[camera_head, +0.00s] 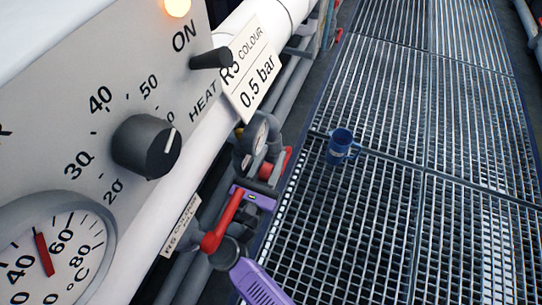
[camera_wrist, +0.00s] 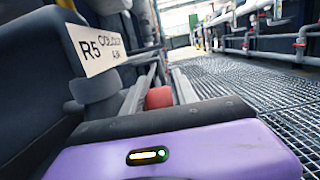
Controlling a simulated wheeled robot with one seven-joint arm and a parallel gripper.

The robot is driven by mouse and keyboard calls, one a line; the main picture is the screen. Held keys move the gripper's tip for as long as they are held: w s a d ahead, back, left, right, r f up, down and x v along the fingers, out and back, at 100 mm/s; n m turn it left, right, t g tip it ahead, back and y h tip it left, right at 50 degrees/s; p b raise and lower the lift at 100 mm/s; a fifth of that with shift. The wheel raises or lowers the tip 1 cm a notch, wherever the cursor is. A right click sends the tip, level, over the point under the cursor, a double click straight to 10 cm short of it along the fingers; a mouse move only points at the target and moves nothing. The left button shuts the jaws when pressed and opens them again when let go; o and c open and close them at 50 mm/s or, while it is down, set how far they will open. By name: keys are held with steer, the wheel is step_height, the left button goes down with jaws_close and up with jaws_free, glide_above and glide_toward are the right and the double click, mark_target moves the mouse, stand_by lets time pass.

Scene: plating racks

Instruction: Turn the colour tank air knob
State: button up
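A red knob (camera_wrist: 159,97) shows in the wrist view just past the front edge of my gripper (camera_wrist: 166,86), between its two grey fingers. The fingers are apart with the knob between them; whether they press on it I cannot tell. A white label (camera_wrist: 96,47) reading "R5 COLOUR AIR" is at the upper left. In the head view my gripper (camera_head: 265,180) has a purple body below a red part (camera_head: 266,171) among the pipes, beneath a round gauge (camera_head: 257,135). Its fingertips are hard to make out there.
A grey panel with a black heat knob (camera_head: 146,146) and a temperature dial (camera_head: 50,255) fills the left of the head view. A "0.5 bar" sign (camera_head: 252,77) hangs above the gauge. A blue mug (camera_head: 340,146) stands on the grated floor (camera_head: 400,90), which is otherwise clear.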

mark_target(263, 178)
steer(key=shift+s, duration=0.1)
steer(key=shift+p+v, duration=0.7)
steer(key=shift+v, duration=3.1)
steer(key=shift+f, duration=0.1)
